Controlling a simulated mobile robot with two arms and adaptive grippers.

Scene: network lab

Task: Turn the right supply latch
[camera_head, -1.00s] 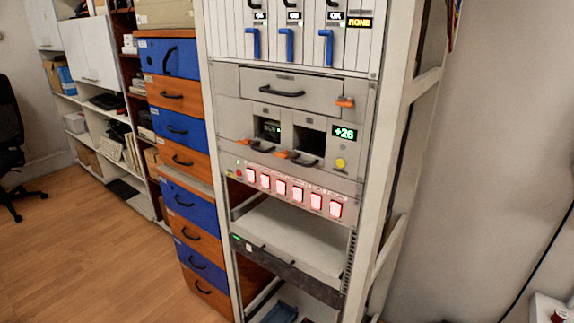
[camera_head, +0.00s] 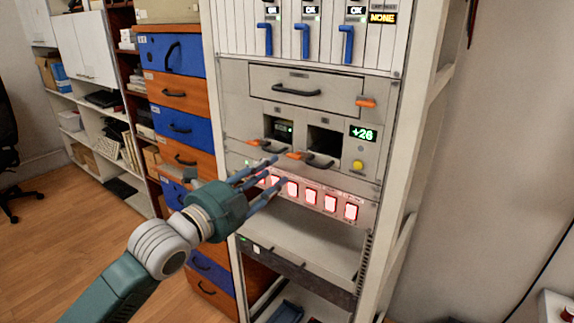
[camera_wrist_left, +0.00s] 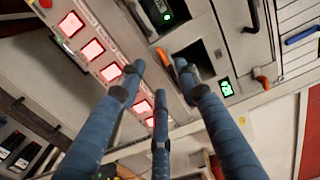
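My left gripper (camera_head: 277,170) is in front of the rack, just left of and below the right latch. Its three blue fingers are spread with nothing between them; contact with the latch cannot be told. In the left wrist view, the orange right latch (camera_wrist_left: 162,57) shows between the two outer fingertips of the left gripper (camera_wrist_left: 157,76). My right gripper is not in view.
A row of red-lit switches (camera_head: 311,195) lies just below the openings, close to the fingers. A drawer (camera_head: 300,90) with an orange latch (camera_head: 366,102) is above. A +26 display (camera_head: 363,134) and yellow button (camera_head: 358,166) are to the right.

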